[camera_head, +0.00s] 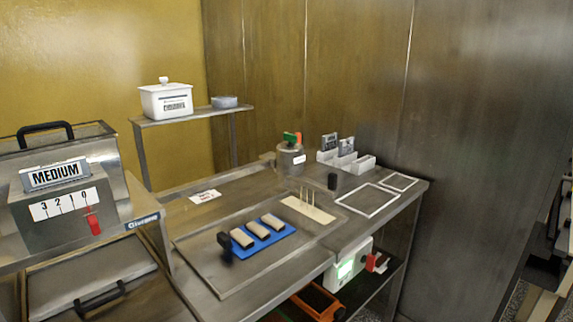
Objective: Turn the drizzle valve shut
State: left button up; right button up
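No part labelled as the drizzle valve can be read. At the left, a steel machine (68,180) carries a "MEDIUM" label and a 3-2-1-0 scale (65,204). A red lever or pointer (94,224) hangs below the scale, near its 0 end. I cannot tell which of these is the valve. Neither of my grippers is in view.
A blue mat (279,237) with 3 bars lies on a tray (222,285) in the steel table (240,178). White frames (368,212) lie at the right. A green-screened device (347,268) with a red part sits below. A white lidded box (166,100) stands on a shelf.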

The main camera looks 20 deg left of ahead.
aim_at(291, 138)
jog(key=k, duration=0.5)
jog(key=z, duration=0.95)
jog(key=i, duration=2.25)
jog(key=u, duration=1.45)
